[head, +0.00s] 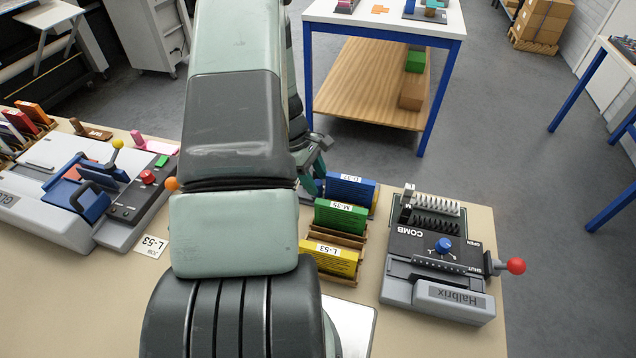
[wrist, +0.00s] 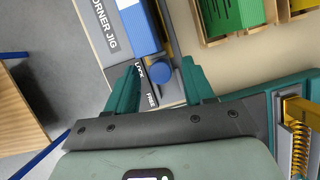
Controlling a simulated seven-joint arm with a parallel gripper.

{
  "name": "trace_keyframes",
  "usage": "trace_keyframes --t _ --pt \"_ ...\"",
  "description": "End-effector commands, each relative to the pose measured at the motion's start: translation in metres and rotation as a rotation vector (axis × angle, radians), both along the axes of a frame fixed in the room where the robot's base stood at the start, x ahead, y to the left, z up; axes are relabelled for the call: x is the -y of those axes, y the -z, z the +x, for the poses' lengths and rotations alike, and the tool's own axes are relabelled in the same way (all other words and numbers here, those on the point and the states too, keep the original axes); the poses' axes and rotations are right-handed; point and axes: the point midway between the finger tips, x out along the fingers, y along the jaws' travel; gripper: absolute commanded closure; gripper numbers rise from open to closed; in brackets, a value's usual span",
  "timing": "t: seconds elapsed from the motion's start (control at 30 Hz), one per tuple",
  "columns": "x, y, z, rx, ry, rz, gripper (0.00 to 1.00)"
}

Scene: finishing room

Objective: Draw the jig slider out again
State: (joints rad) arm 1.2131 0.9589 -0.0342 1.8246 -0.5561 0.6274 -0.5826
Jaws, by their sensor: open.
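The corner jig, a grey base (wrist: 97,45) with a printed label, shows at the upper left of the wrist view. A blue ribbed block (wrist: 137,27) lies along it. A round blue knob (wrist: 162,73) stands at the jig's near end, beside LOCK and FREE marks (wrist: 146,84). My gripper (wrist: 162,78) is open, with one teal finger on each side of the knob; whether either finger touches it I cannot tell. In the head view my gripper (head: 315,165) is partly hidden behind my arm, and I cannot make out the jig there.
Blue (head: 350,189), green (head: 340,215) and yellow (head: 330,259) labelled blocks stand in a row right of my arm. A comb machine (head: 435,250) with a red-knobbed lever is further right. In the wrist view, a teal frame with a spring (wrist: 299,135) stands close on the right.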

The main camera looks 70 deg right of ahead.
Motion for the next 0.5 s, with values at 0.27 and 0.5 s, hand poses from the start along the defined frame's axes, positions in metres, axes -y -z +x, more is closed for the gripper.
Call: trace_keyframes --t 0.27,0.5 --pt "-0.001 0.02 -0.008 0.0 0.001 -0.001 0.47" --pt "-0.001 0.02 -0.009 0.0 0.001 -0.001 0.47"
